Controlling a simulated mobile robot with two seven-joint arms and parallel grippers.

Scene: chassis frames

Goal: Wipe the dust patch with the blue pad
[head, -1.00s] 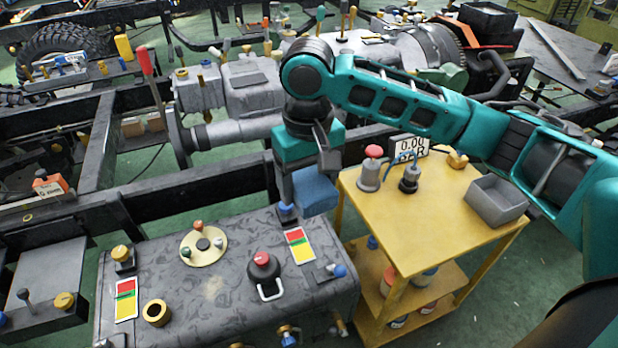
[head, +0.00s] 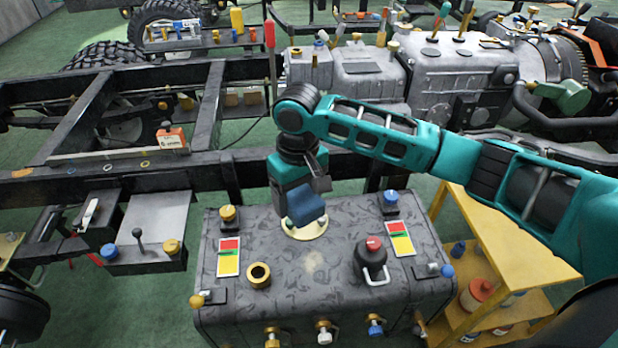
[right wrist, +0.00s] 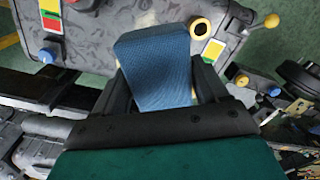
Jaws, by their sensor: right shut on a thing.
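My right gripper (head: 303,190) is shut on the blue pad (head: 307,205), which hangs below its jaws. The pad also shows in the right wrist view (right wrist: 158,62), between the two dark fingers. In the head view it appears over the back part of the grey tank top (head: 345,225), in front of a cream round plate (head: 306,233) that it partly hides. The dust patch (head: 313,262) is a faint pale smudge on the tank top, nearer the front than the pad. The pad looks apart from it. My left gripper is not in view.
A yellow cart (head: 500,240) stands at the right. A black chassis rail (head: 120,182) runs behind the tank.

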